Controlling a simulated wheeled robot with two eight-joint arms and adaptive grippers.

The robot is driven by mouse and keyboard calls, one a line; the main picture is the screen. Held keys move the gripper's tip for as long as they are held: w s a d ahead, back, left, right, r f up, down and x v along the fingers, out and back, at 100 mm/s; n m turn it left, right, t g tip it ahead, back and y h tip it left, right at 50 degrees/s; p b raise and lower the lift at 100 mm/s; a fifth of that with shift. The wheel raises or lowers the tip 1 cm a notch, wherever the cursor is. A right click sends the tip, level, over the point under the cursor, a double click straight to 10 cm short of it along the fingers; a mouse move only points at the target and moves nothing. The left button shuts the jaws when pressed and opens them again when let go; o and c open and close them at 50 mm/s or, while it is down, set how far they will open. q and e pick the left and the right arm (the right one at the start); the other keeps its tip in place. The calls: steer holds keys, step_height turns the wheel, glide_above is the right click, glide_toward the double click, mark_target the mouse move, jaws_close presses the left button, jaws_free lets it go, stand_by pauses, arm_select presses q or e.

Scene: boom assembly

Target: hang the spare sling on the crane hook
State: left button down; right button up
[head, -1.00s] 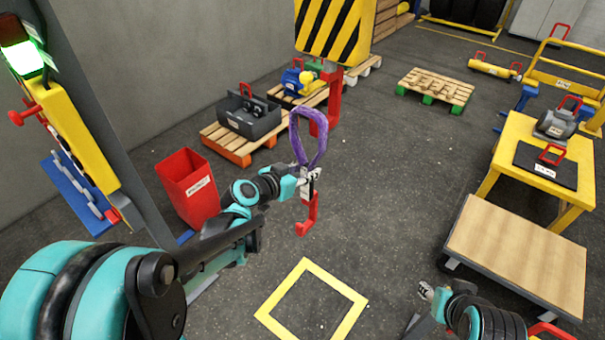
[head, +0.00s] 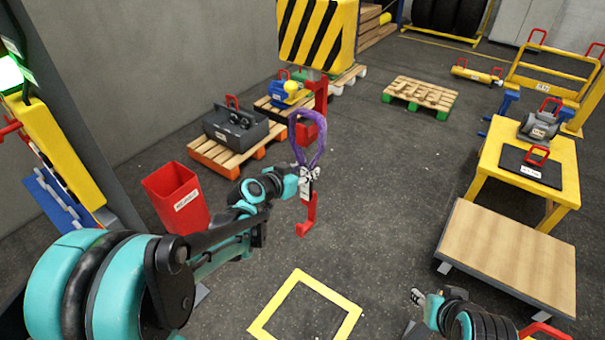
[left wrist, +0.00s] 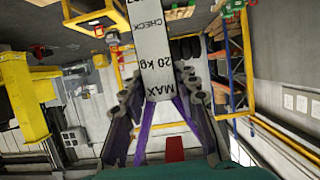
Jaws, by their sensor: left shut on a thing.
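My left gripper (head: 305,180) is shut on the spare sling, a purple loop (head: 320,150) that stands up above the fingers. In the left wrist view, the sling's white tag (left wrist: 155,50) and its purple straps (left wrist: 147,125) show between the fingers. The red crane hook (head: 320,95) hangs below the striped block. Its lower part shows behind the top of the loop; I cannot tell whether they touch. A red J-shaped piece (head: 307,215) shows directly below my left gripper; its link to the sling is unclear. My right gripper (head: 418,297) is small at the lower right.
The yellow-and-black block (head: 318,35) is above. A yellow table (head: 490,150) and a wood-topped cart (head: 510,250) stand right. The floor around the yellow square (head: 345,325) is clear.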

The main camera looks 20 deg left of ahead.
arm_select(q)
steer(key=shift+w+d, duration=0.1)
steer(key=shift+w, duration=0.2)
steer(key=shift+w+f, duration=0.1)
steer(key=shift+f, duration=0.2)
steer(key=shift+w+d+f+b, duration=0.1)
steer(key=shift+w+f+b, duration=0.1)
steer(key=shift+f+b, duration=0.4)
steer(key=shift+w+d+f+b, duration=0.1)
steer(key=shift+w+f+b, duration=0.05)
steer(key=shift+f+b, duration=0.45)
steer(key=shift+w+f+b, duration=0.15)
steer(key=shift+f+b, duration=0.8)
steer(key=shift+b, duration=0.1)
